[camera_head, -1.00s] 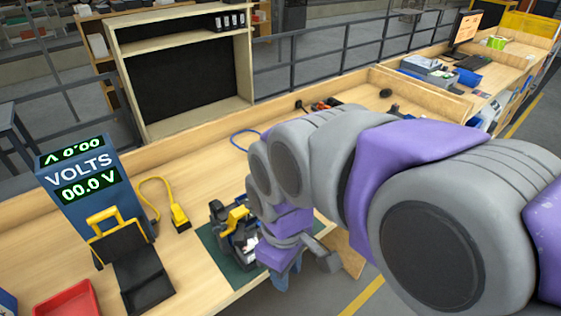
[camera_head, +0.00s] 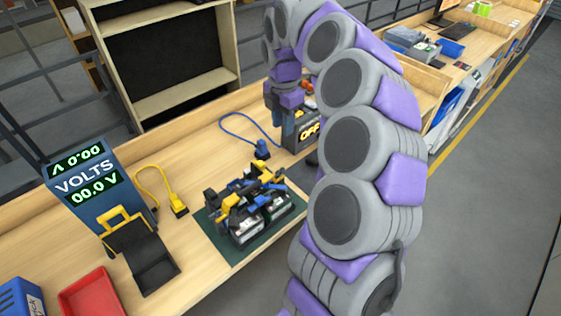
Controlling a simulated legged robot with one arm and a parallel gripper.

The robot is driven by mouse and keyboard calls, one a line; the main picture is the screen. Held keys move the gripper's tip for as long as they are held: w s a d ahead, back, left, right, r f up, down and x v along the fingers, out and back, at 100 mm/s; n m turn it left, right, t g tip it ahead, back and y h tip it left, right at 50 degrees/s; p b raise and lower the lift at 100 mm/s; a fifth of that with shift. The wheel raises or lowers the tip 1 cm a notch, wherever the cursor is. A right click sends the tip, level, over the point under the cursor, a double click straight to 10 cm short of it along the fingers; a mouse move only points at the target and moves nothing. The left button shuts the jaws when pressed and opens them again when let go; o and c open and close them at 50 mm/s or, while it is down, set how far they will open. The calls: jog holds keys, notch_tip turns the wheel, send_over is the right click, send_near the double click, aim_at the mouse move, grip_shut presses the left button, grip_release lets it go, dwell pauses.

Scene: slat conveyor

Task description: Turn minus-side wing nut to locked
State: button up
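The assembly (camera_head: 262,216) stands on a dark green mat (camera_head: 288,219) on the wooden bench. It has black and grey bodies with yellow and blue parts on top. I cannot make out which part is the minus-side wing nut or how it is turned. My gripper (camera_head: 287,128) is at the back of the bench, above and right of the assembly and apart from it. It points down beside a dark box marked OFF (camera_head: 309,131). Its fingertips are too small and partly hidden to tell open from shut.
A black stand with a yellow handle (camera_head: 143,258), a red tray (camera_head: 92,296), a yellow plug (camera_head: 177,204) and a blue plug (camera_head: 262,149) lie on the bench. A shelf (camera_head: 185,95) stands behind.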

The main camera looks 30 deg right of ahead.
notch_tip(320, 180, down, 5)
jog(key=d, duration=0.2)
jog(key=b, duration=0.2)
send_over(280, 172)
jog(key=f, duration=0.6)
jog(key=shift+w+d+f, duration=0.1)
jog(key=shift+w+d, duration=0.25)
jog(key=f, duration=0.2)
jog(key=d+f, duration=0.1)
jog(key=f, duration=0.2)
jog(key=shift+d+b, duration=0.15)
jog(key=shift+b, duration=0.15)
jog(key=shift+a+f, duration=0.25)
jog(key=shift+a, duration=0.3)
jog(key=shift+c, duration=0.7)
jog(key=c, duration=0.3)
jog(key=shift+d, duration=0.45)
grip_shut()
